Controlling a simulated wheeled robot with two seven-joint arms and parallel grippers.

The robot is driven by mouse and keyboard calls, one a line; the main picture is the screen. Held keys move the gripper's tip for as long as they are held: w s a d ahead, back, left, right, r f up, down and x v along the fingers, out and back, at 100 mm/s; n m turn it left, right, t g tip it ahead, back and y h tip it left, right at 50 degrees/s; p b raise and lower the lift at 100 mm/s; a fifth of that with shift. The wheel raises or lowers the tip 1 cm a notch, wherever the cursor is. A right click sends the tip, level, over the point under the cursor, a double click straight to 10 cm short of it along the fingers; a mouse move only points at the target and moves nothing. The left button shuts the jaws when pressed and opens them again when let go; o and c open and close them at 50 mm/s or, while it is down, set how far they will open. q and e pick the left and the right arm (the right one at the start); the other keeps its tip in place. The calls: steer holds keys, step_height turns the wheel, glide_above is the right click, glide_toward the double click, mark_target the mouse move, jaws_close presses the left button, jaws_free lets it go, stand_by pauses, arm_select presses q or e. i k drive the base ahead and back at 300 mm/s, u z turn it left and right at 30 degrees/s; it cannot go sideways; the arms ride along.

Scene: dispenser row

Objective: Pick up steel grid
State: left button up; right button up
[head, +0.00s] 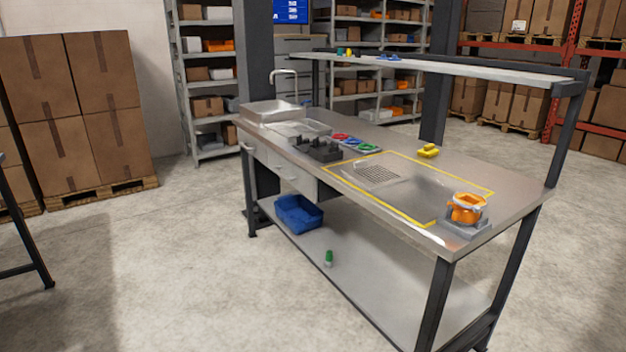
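The steel grid (378,174) appears as a small perforated metal plate. It lies flat on the steel workbench top (408,158), inside the left part of a yellow-outlined rectangle (462,181). Nothing covers it. Neither of my grippers is in the head view, so I cannot see whether they are open or shut.
On the bench stand an orange device on a grey base (467,208), a yellow block (428,151), a black holder (317,148), coloured pieces and a sink (272,112). A raised shelf (450,68) runs behind. A blue bin (298,213) sits below. Floor in front is clear.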

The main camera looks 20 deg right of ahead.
mark_target(374, 175)
steer(key=u, duration=0.45)
steer(key=i, duration=1.75)
steer(key=z, duration=0.35)
steer(key=i, duration=1.7)
steer(key=z, duration=1.1)
